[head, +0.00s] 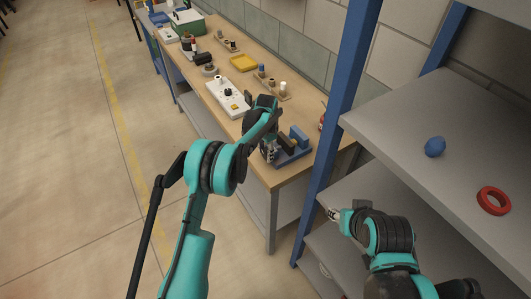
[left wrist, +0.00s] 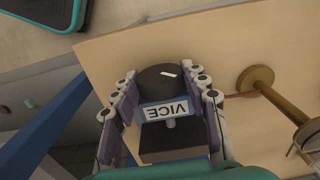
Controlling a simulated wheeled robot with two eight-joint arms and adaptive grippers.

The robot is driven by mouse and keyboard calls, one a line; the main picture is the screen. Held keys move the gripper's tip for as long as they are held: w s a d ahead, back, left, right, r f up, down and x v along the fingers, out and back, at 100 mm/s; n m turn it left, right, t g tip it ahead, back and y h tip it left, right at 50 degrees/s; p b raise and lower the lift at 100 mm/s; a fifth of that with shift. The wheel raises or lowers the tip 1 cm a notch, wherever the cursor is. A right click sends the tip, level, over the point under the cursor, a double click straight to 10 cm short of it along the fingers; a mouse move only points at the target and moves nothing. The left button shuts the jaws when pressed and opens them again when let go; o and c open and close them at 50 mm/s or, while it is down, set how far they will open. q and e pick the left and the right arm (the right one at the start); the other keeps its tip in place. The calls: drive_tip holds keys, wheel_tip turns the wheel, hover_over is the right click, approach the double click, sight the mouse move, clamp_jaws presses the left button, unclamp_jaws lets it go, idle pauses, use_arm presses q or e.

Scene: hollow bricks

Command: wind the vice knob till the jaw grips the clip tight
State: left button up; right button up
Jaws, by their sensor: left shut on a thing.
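The blue vice (head: 299,137) stands on the near end of the wooden bench. In the left wrist view its VICE label (left wrist: 166,110) appears upside down. Its dark round knob (left wrist: 158,78) carries a short white mark. My left gripper (head: 269,152) is at the vice, its fingers on both sides of the knob and shut on it. I cannot make out the clip or the jaw gap; the gripper and label cover much of the vice. My right gripper (head: 335,213) is low beside the grey shelves, away from the bench; its finger opening is too small to tell.
A white board (head: 226,98) with knobs, a yellow tray (head: 243,62) and small stands with pegs (head: 271,85) sit farther along the bench (head: 215,60). A blue post (head: 340,100) rises right of the vice. The grey shelf (head: 440,130) holds a blue lump (head: 435,147) and a red ring (head: 493,201).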

sight(266, 150)
use_arm(q)
drive_tip(key=o, duration=1.2)
wheel_tip(266, 150, up, 12)
drive_tip(key=shift+s, duration=0.1)
